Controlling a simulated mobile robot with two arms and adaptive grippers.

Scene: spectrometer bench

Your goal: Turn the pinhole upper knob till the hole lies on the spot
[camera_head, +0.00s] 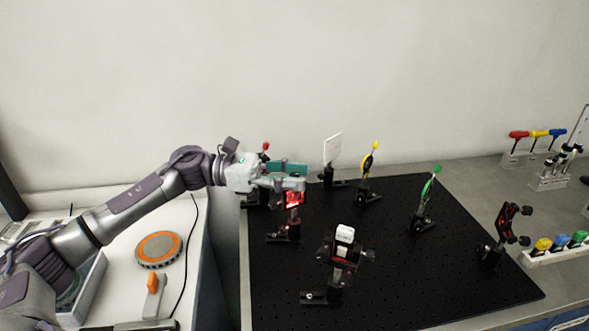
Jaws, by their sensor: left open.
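My left gripper (291,182) reaches in from the left at the top of a dark post mount (289,224), which appears to be the pinhole mount. Red light glows on the mount's face (292,199), just below the fingers. The gripper is open, with its fingers around or beside the mount's top. The upper knob is hidden by the fingers, and I cannot tell whether they touch it. The hole and the spot are too small to make out separately. My right gripper is not in view.
A black breadboard (400,290) carries a white card (332,148), a yellow-topped mount (367,170), a green-topped mount (426,200), a mount with a white block (344,240) and a dark mirror mount (502,235). A red-topped post (265,146) stands behind the gripper.

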